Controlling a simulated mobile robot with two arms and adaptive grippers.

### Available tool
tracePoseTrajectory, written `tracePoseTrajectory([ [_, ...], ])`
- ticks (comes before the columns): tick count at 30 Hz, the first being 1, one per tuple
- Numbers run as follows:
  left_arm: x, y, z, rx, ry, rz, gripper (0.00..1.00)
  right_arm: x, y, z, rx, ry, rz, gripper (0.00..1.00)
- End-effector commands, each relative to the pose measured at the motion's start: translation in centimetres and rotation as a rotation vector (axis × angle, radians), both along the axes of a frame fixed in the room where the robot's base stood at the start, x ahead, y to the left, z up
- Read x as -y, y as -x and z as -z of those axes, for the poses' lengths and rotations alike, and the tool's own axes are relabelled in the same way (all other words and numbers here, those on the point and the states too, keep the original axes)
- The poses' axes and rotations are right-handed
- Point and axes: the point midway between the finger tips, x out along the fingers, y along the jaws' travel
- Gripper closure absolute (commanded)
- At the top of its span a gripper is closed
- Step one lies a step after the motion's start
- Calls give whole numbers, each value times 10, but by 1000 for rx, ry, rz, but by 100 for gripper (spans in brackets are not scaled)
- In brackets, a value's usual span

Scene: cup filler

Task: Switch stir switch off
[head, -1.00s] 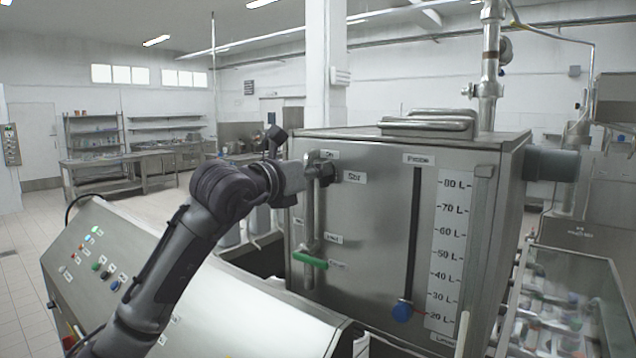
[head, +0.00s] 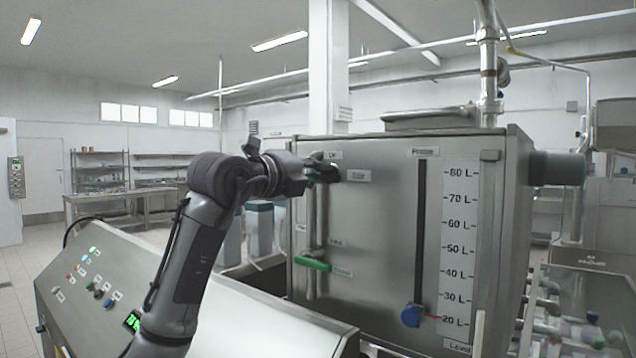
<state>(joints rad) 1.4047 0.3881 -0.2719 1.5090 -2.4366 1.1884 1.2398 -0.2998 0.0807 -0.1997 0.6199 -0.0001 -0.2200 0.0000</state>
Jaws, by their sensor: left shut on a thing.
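The stir switch is at the upper left of the steel tank's front (head: 380,215), beside the label that reads Stir (head: 357,176). A small label (head: 333,155) sits just above it; its text is too small to read surely. My left gripper (head: 325,172) reaches in from the left and is shut on the switch, close against the tank front. The fingers hide most of the switch, so I cannot tell which way it is turned. My right gripper is not in view.
A green handle (head: 312,264) sits on a vertical pipe below my left gripper. A blue knob (head: 411,315) stands at the low end of a slot beside the litre scale (head: 456,245). A control panel (head: 90,285) with coloured buttons is at lower left.

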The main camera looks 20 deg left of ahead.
Motion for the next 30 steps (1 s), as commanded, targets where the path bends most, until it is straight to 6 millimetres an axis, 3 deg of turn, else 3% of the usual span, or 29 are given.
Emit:
tracePoseTrajectory([
  [15,-2,0,5,-125,349,-2,100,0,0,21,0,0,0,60],
  [30,-2,0,5,-157,433,-2,100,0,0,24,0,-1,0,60],
])
